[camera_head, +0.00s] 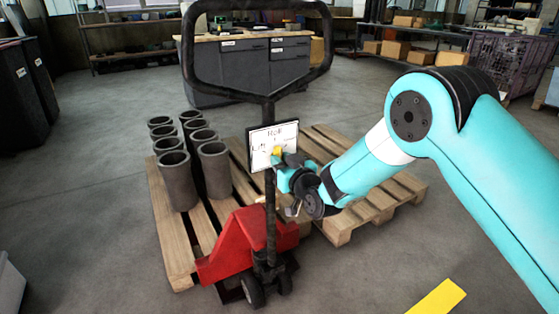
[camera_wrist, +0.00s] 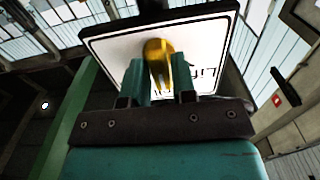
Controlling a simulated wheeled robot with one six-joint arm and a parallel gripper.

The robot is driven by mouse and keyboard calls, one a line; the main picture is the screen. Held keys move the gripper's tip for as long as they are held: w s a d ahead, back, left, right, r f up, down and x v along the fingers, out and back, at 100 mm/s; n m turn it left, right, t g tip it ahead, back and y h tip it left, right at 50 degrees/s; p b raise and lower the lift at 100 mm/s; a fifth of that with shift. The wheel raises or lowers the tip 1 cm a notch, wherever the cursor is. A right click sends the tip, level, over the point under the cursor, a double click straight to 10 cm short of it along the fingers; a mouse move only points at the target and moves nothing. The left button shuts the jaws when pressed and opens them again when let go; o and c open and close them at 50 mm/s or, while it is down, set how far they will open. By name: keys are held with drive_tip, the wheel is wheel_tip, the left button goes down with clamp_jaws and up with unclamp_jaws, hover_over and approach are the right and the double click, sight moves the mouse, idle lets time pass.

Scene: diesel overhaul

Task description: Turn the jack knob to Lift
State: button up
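The jack knob (camera_head: 277,151) is yellow and sits on a white sign plate (camera_head: 259,141) with a black border on the pallet jack's handle. In the wrist view the knob (camera_wrist: 158,58) stands out from the plate (camera_wrist: 115,48), between two teal fingers. My gripper (camera_head: 285,162) is at the plate's lower right, and its fingers (camera_wrist: 160,82) close around the knob from both sides. Which word the knob points to cannot be told.
The red pallet jack (camera_head: 240,243) stands at a wooden pallet (camera_head: 172,237) bearing several grey cylinder liners (camera_head: 178,182). Its black handle loop (camera_head: 188,50) rises above the plate. A grey workbench (camera_head: 240,68) stands behind.

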drive_tip(key=shift+c, duration=1)
drive_tip(key=shift+f+n+b, duration=0.3)
drive_tip(key=shift+n+b, duration=0.3)
drive_tip(key=shift+b, duration=0.4)
drive_tip(key=n+b, duration=0.3)
drive_tip(key=n, duration=0.1)
drive_tip(key=n+b, duration=0.3)
drive_tip(key=shift+s+a+r+n, duration=0.1)
drive_tip(key=shift+r+n, duration=0.1)
drive_tip(key=shift+n, duration=0.2)
drive_tip(key=o, duration=1.5)
